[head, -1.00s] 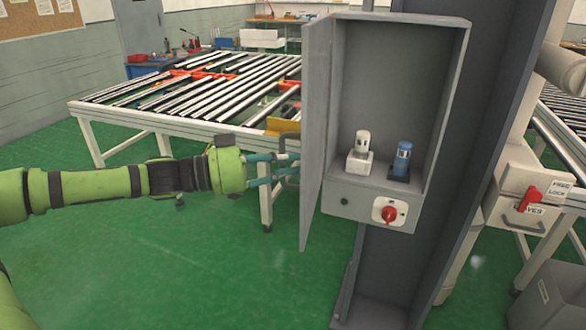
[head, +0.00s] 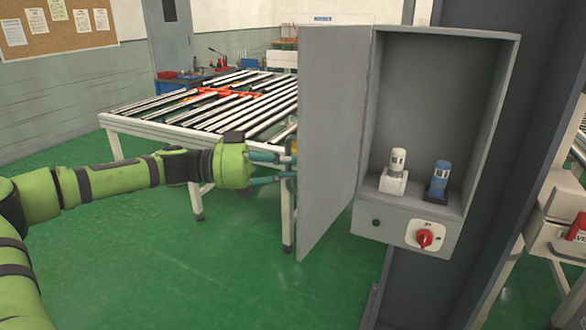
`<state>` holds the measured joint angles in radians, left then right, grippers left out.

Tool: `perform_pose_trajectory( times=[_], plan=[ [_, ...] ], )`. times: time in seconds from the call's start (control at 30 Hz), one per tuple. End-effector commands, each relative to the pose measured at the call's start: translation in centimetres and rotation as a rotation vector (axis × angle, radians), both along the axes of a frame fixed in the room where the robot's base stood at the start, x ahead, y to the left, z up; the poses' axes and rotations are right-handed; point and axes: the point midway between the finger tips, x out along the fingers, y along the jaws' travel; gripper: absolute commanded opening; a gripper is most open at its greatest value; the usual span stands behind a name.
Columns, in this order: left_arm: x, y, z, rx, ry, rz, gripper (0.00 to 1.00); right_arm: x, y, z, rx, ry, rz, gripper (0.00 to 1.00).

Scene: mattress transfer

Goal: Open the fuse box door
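The grey fuse box (head: 450,110) is mounted on a dark column, with its inside in plain view. Its door (head: 333,130) stands swung open to the left, its inner face partly turned to me. In the box, a white fuse (head: 396,172) and a blue fuse (head: 438,180) stand on the lower ledge. A red rotary switch (head: 425,238) is on the panel below. My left gripper (head: 288,168) is at the door's outer left edge; its fingertips are partly hidden by the door, so contact is unclear. My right gripper is out of view.
A roller conveyor table (head: 140,125) stands behind the door and my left arm. The dark column (head: 430,285) carries the box. A red-handled unit (head: 560,225) is at the right edge. Green floor (head: 200,280) is clear in front.

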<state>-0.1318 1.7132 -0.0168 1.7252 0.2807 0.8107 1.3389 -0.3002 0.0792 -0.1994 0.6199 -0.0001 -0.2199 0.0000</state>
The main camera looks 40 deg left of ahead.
Motion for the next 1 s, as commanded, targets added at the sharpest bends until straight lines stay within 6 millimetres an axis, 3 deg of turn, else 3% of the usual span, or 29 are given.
perform_pose_trajectory(
  times=[0.53, 0.6, 0.63, 1.0],
  plan=[
    [-0.03, 0.08, -0.47, 0.001, 0.009, -0.002, 0.0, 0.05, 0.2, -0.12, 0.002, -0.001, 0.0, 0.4],
    [-0.04, 0.07, -0.46, 0.001, 0.009, -0.002, 0.38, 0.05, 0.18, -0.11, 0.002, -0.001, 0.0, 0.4],
    [-0.03, 0.08, -0.44, 0.0, 0.009, -0.002, 0.43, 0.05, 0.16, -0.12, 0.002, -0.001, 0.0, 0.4],
    [-0.01, 0.14, -0.1, 0.0, 0.001, 0.0, 0.43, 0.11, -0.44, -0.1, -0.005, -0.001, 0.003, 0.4]
  ],
)
